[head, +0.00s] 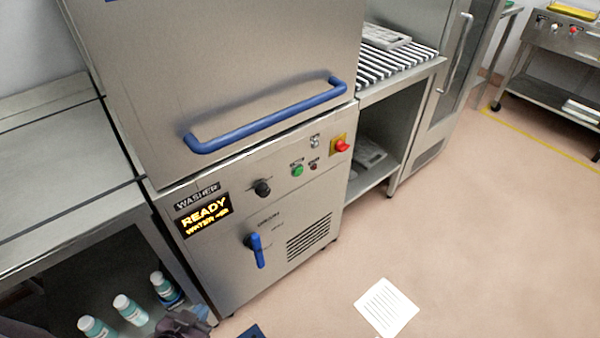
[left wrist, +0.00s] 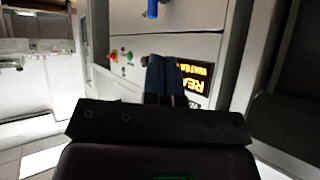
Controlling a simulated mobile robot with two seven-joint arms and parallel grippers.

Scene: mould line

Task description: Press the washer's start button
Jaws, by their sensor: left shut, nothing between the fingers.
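The washer (head: 265,215) is a steel cabinet. Its round green button (head: 297,170) is on the front panel, right of a black knob (head: 262,188) and left of a small dark red button (head: 313,166). The green button also shows in the upside-down left wrist view (left wrist: 130,57). The lit display (head: 204,217) reads READY. My left gripper (head: 200,312) is low at the bottom edge, below and left of the panel controls, apart from the button. In the left wrist view its dark blue fingers (left wrist: 160,64) are together and empty, hiding part of the panel. My right gripper is not seen.
A blue door handle (head: 265,115) sticks out above the panel. A red knob on yellow (head: 340,145) is right of the buttons; a blue lever (head: 256,250) sits below. Bottles (head: 130,310) stand under the left counter. A paper sheet (head: 386,307) lies on clear floor.

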